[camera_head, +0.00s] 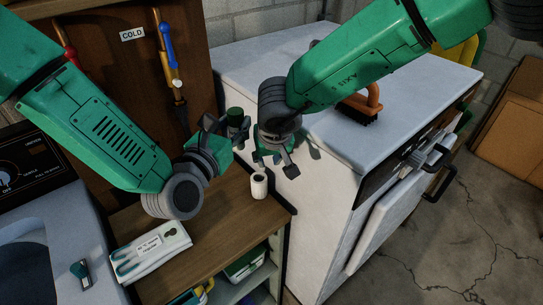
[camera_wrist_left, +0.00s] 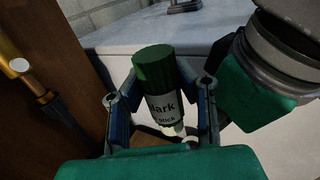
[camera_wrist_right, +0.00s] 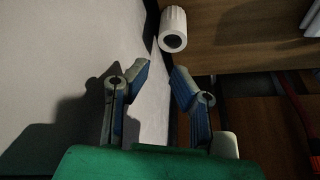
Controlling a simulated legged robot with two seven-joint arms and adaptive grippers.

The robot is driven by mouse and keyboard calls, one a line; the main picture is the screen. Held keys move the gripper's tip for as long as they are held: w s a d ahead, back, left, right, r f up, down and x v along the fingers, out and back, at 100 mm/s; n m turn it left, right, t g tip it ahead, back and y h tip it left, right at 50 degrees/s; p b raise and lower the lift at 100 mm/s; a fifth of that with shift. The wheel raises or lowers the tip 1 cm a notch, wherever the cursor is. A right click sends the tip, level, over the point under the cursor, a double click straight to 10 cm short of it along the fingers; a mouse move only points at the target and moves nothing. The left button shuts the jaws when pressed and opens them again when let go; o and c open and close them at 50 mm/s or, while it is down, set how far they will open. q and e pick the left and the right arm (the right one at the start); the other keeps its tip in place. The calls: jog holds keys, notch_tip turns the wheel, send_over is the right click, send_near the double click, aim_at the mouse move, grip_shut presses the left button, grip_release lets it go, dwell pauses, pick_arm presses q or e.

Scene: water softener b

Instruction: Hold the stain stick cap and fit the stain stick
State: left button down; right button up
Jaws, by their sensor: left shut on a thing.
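The stain stick (camera_wrist_left: 160,90) has a dark green top, a white label and a pale lower end. My left gripper (camera_head: 228,130) is shut on it and holds it upright; in the left wrist view it sits between the two fingers. The stain stick cap (camera_head: 259,186) is a small white cylinder with a dark opening on top. It stands on the wooden counter near its right edge, and its ribbed side shows in the right wrist view (camera_wrist_right: 173,26). My right gripper (camera_head: 275,162) is open and empty, above the cap and apart from it.
A white cabinet (camera_head: 330,200) stands right of the counter, with an orange-handled brush (camera_head: 364,104) on top. The counter (camera_head: 225,215) is clear around the cap.

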aim_at(265, 177)
jog(key=x, duration=0.9)
jog(key=shift+a+f, duration=0.1)
jog(key=shift+a, duration=0.15)
jog(key=shift+w+d+f, duration=0.15)
jog(key=shift+w+f, duration=0.05)
jog(key=shift+f, duration=0.35)
grip_shut()
dwell(0.3)
jog(key=shift+o, duration=1.5)
grip_release()
jog(key=shift+r, duration=0.15)
